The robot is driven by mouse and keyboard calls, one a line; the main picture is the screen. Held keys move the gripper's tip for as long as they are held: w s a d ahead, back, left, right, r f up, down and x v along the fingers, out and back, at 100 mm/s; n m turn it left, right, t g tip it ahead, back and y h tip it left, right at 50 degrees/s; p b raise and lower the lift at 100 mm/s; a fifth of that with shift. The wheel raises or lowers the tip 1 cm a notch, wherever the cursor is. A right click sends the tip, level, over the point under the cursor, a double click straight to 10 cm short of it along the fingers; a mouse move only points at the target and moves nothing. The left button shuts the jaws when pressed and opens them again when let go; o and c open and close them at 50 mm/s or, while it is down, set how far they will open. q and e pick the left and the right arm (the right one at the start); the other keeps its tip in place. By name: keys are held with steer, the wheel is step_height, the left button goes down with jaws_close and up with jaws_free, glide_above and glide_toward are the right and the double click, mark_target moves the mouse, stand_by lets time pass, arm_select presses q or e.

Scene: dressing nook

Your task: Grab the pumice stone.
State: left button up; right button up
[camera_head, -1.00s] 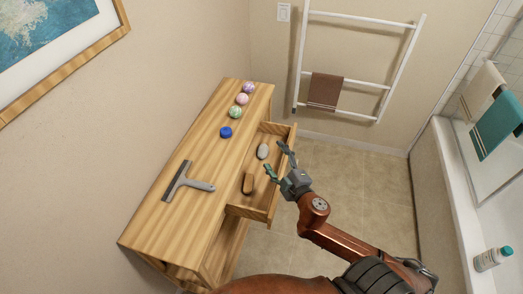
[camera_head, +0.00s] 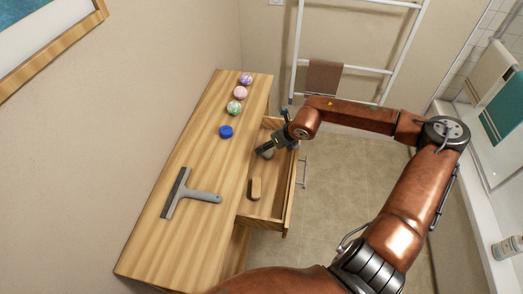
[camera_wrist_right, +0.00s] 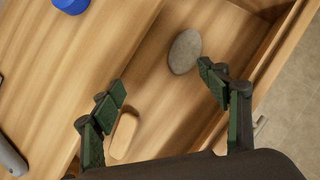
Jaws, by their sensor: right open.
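The pumice stone is a grey oval stone (camera_wrist_right: 185,52) lying in the open drawer, near its far end. In the head view only a small part of the stone (camera_head: 268,155) shows under my right gripper (camera_head: 274,136). In the right wrist view my right gripper (camera_wrist_right: 163,85) is open and empty. The stone lies beyond its fingertips there, closer to the right finger, and no contact is clear. My left gripper is not in view.
A wooden block-like item (camera_head: 256,188), perhaps a brush, lies in the same drawer (camera_head: 287,212). On the dresser top (camera_head: 160,240) are a squeegee (camera_head: 190,194), a blue round item (camera_head: 226,131) and three coloured balls (camera_head: 236,107). The drawer walls border the stone.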

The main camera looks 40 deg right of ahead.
mark_target(269, 151)
steer(key=shift+h, duration=0.6)
steer(key=d+f+b, duration=0.1)
steer(key=d+f, duration=0.2)
steer(key=shift+w+f+b, duration=0.2)
steer(key=shift+w+b, duration=0.15)
steer(key=shift+b, duration=0.05)
steer(key=shift+f+b, duration=0.35)
steer(key=shift+f, duration=0.05)
steer(key=shift+w+f, duration=0.1)
steer(key=shift+f, duration=0.25)
steer(key=shift+b+x, duration=0.55)
steer(key=shift+x, duration=0.55)
steer(key=b+x, duration=0.1)
steer(key=x, duration=0.3)
steer(key=shift+w+d+f+b, duration=0.1)
steer(key=shift+w+d+b, duration=0.15)
steer(key=shift+w+b, duration=0.1)
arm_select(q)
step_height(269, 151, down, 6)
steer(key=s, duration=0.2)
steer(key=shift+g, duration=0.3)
arm_select(e)
steer(key=shift+s, duration=0.1)
steer(key=c, duration=1.2)
